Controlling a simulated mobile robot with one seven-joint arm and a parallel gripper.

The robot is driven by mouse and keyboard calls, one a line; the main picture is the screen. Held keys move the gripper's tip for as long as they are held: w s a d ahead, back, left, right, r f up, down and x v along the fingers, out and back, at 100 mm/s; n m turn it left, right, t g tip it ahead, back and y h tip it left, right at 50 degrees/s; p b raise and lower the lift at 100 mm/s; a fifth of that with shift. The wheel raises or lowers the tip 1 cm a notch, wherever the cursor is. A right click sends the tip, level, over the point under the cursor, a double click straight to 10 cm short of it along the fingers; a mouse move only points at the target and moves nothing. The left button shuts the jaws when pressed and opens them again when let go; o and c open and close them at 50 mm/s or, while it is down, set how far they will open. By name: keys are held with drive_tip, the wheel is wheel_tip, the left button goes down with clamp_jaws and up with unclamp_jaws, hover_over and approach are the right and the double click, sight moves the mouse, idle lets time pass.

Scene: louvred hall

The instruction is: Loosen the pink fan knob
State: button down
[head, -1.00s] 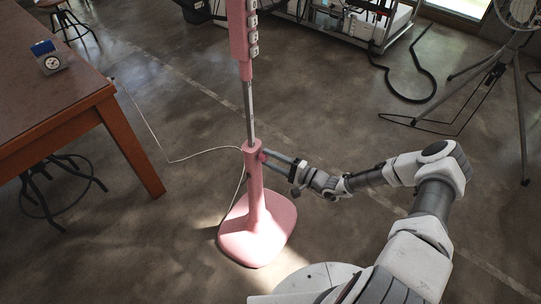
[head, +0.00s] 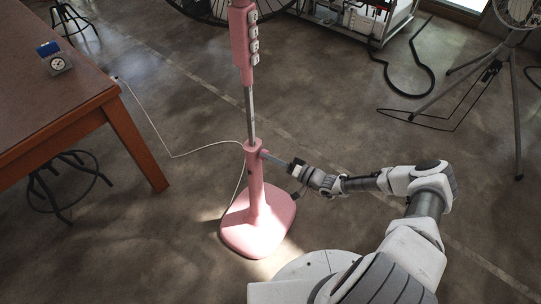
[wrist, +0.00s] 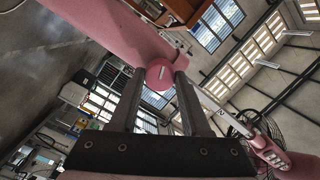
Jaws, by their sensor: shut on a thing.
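The pink fan stands upright on the floor, with its pink base (head: 240,238) and a metal pole (head: 250,115) rising to a button panel (head: 242,45). The pink round knob (wrist: 160,75), with a pale mark on its face, sits on the side of the fan's lower column. In the wrist view the pink column runs diagonally across the top left. My gripper (head: 265,154) reaches in from the right at the column's top. Its two fingers (wrist: 160,88) are shut on the knob, one on each side. In the head view the fingers mostly hide the knob.
A wooden table (head: 60,105) with a small blue-and-white dial device (head: 54,60) stands at left, a stool (head: 65,190) under it. A pale cord (head: 195,153) crosses the floor to the fan. A tripod (head: 515,95) stands at far right. Floor between is clear.

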drive_tip(key=shift+n, duration=0.5)
drive_tip(key=shift+c, duration=1.8)
unclamp_jaws()
drive_tip(key=shift+d, duration=0.1)
drive_tip(key=p+v, duration=0.1)
drive_tip(key=v, duration=1.6)
drive_tip(key=shift+d, duration=0.15)
